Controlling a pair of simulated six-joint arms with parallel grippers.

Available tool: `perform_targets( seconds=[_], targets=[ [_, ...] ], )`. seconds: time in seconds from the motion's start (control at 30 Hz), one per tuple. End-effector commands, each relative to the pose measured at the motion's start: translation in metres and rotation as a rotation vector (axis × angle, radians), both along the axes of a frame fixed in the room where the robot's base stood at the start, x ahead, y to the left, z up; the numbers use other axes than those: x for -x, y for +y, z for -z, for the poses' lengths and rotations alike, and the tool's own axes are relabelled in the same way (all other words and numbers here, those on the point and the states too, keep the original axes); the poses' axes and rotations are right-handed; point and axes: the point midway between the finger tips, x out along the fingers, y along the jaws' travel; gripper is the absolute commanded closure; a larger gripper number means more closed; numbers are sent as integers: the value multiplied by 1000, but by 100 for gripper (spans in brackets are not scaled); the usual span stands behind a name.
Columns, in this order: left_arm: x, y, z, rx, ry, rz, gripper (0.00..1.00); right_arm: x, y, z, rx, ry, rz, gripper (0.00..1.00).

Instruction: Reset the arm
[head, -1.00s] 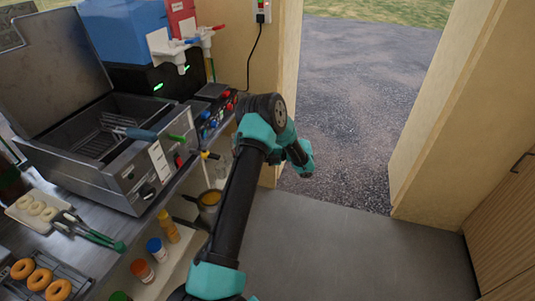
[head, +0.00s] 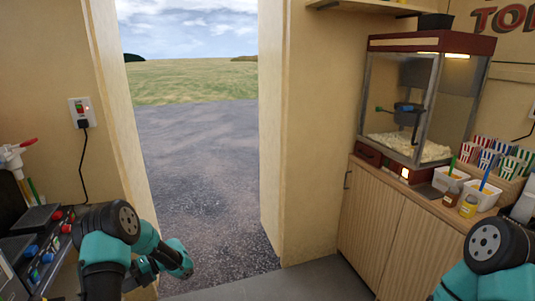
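My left arm comes in at the lower left, in front of the doorway. Its dark round joint and teal links show, bent over with a teal end pointing down and right. No fingertips of the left gripper can be seen. My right arm shows at the lower right corner as a dark round joint and teal links in front of the cabinet. Its gripper is out of the picture. Nothing is seen held by either arm.
An open doorway leads to gravel (head: 200,180). A popcorn machine (head: 405,100) stands on a wooden cabinet (head: 370,220) at the right, beside striped popcorn boxes (head: 490,150) and small tubs (head: 450,180). Control knobs (head: 35,265) lie close to my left arm. A wall socket (head: 82,110) holds a plug.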

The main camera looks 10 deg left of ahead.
Motion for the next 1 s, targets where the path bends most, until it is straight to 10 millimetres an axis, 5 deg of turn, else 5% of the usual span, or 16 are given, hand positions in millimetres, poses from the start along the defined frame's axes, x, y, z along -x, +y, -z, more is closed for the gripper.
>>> perform_targets(
  seconds=[0.3, 0.5, 1.0],
  targets=[
    [36, -87, 89, 114, -400, -201, 62, 0, 0, 0, 0, 0, 0, 63],
    [60, -154, 129, 124, -627, -444, 62, 0, 0, 0, 0, 0, 0, 63],
    [101, -305, 170, -117, -1010, -1254, 62, 0, 0, 0, 0, 0, 0, 63]
  ],
)
